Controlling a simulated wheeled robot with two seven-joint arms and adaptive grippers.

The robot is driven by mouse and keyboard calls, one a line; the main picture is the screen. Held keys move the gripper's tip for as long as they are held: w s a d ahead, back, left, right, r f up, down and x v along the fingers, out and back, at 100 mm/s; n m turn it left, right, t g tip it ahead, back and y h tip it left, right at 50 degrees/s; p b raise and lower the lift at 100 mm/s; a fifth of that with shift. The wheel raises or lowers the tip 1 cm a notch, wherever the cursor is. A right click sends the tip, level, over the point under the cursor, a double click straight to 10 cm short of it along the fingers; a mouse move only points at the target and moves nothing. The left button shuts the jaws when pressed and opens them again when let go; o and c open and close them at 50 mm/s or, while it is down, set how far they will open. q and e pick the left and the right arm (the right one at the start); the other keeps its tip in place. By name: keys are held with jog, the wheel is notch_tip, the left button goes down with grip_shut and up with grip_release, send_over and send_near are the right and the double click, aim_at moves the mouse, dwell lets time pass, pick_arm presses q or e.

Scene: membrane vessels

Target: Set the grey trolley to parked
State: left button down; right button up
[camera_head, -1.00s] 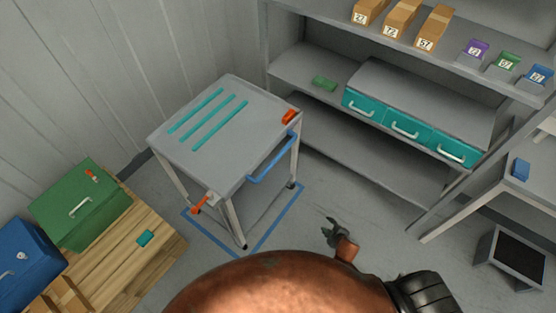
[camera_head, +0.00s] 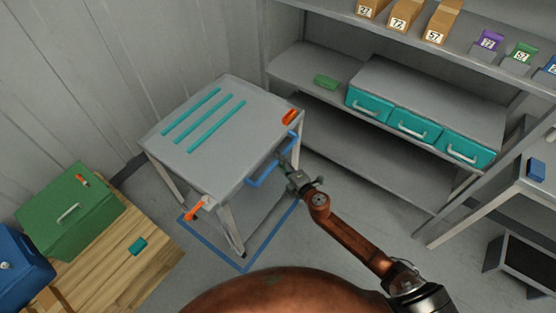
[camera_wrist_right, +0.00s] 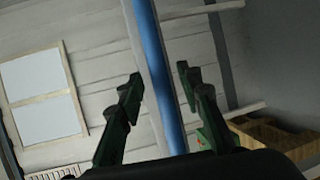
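The grey trolley (camera_head: 215,140) stands at centre left in the head view, with teal strips on its top. Its blue push handle (camera_head: 265,177) is on the right side. An orange lever (camera_head: 194,210) sits at the near left corner and an orange piece (camera_head: 290,117) on the top's right corner. A blue outline (camera_head: 212,246) is on the floor around the trolley's legs. My right gripper (camera_head: 287,163) is at the handle. In the wrist view its fingers (camera_wrist_right: 160,100) are apart, with the blue handle bar (camera_wrist_right: 155,60) between them; no contact is clear. My left gripper is out of view.
A shelf unit (camera_head: 320,145) with teal drawers (camera_head: 418,127) and boxes stands behind and right. A dark-topped box (camera_head: 525,262) lies right. Floor between trolley and shelf is clear.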

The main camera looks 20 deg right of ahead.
jog(key=shift+x, duration=0.8)
jog(key=shift+c, duration=0.5)
grip_shut()
